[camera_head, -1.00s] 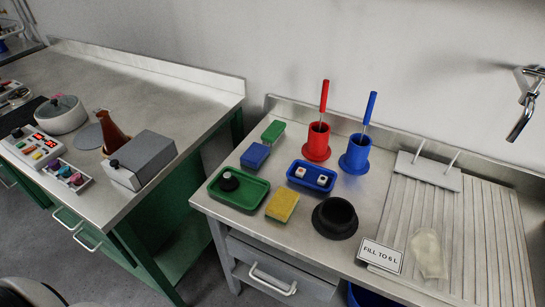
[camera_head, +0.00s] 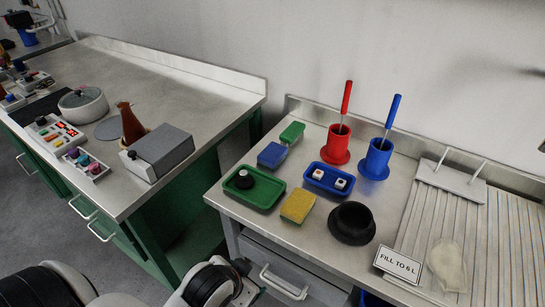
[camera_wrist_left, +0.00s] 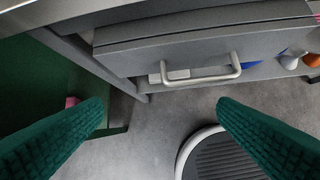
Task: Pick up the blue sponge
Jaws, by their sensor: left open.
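The blue sponge (camera_head: 272,155) lies on the steel sink counter, between the green sponge (camera_head: 292,132) and the green tray (camera_head: 250,199). It is not visible in the left wrist view. My left gripper (camera_wrist_left: 160,105) shows as two teal ridged fingers, spread wide with nothing between them. It is in front of the grey drawer, below the counter top and away from the sponge. White and black parts of my arm show along the bottom of the head view, but no fingers are seen there. My right gripper is not in view.
A green-and-yellow sponge (camera_head: 298,206), a blue tray (camera_head: 329,178), a black bowl (camera_head: 352,222) and red (camera_head: 338,144) and blue (camera_head: 376,158) brush holders stand nearby. The drawer handle (camera_wrist_left: 202,72) sticks out ahead of the left gripper. A gap separates the two benches.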

